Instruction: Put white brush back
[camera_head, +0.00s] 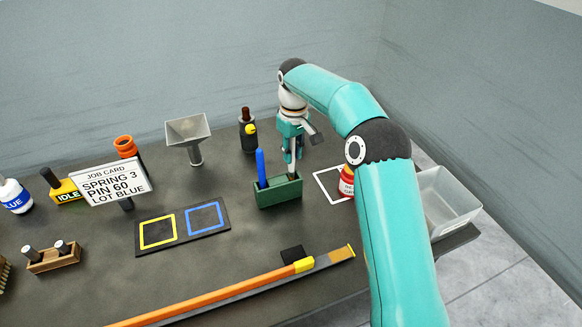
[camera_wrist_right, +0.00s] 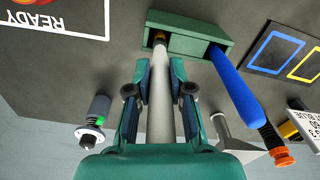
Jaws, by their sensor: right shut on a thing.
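The white brush (camera_wrist_right: 159,105) is a pale rod between the fingers of my right gripper (camera_head: 291,158). The right gripper also shows in the wrist view (camera_wrist_right: 159,88), shut on the rod. The brush's far end, with an orange-brown band, is at the slot of the green holder (camera_head: 280,195); I cannot tell how deep it sits. The holder also shows in the wrist view (camera_wrist_right: 190,46). A blue brush (camera_head: 261,168) stands in the holder's other slot, left of my gripper in the head view. My left gripper is out of view.
A mat with yellow and blue squares (camera_head: 182,228) lies left of the holder. A red pot (camera_head: 346,184) on a white-outlined square and a clear bin (camera_head: 447,205) are to the right. A dark bottle (camera_head: 248,138) and funnel (camera_head: 188,130) stand behind. An orange bar (camera_head: 215,295) lies in front.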

